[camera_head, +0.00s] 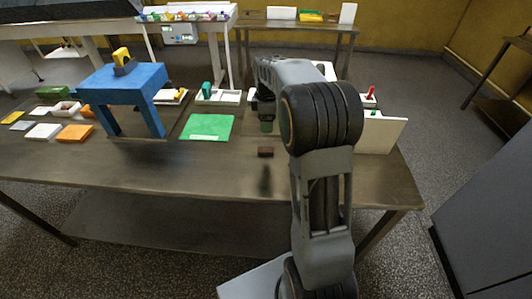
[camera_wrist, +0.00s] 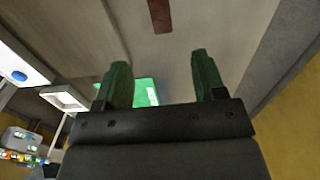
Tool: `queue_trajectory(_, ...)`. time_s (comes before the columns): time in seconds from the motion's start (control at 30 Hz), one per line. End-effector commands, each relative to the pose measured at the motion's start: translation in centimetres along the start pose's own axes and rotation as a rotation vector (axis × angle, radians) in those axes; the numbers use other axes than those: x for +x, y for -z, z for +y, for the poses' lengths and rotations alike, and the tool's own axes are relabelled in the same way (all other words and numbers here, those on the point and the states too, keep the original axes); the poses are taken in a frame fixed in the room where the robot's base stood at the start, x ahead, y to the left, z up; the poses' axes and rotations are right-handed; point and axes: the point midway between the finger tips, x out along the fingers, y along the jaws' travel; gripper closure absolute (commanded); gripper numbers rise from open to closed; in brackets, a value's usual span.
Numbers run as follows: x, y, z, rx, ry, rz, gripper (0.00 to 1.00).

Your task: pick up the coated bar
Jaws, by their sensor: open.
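The coated bar (camera_head: 265,152) is a small dark brown block lying on the bare metal table, in front of my arm's end in the head view. In the wrist view the bar (camera_wrist: 160,15) shows at the top edge, partly cut off by the frame. My gripper (camera_head: 266,126) points down above the table, behind the bar in the head view. In the wrist view its two green fingers (camera_wrist: 160,65) stand apart with nothing between them, and the bar lies beyond their tips, apart from them.
A green mat (camera_head: 208,127) lies left of the bar. A blue stand (camera_head: 122,83) with a yellow-topped item is further left, near small trays and coloured pads. White trays (camera_head: 219,97) line the back. A white panel (camera_head: 384,135) stands at right. The table front is clear.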

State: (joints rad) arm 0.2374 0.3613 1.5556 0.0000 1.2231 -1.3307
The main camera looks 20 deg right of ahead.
Motion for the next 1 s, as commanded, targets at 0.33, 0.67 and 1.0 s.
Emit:
queue_trajectory(0.33,5.9,0.0,0.0,-0.004,0.005,-0.001,0.36)
queue_trajectory(0.67,8.1,0.1,0.0,-0.004,0.004,-0.001,0.36)
queue_trajectory(1.0,12.2,0.3,-0.1,-0.003,0.004,-0.001,0.36)
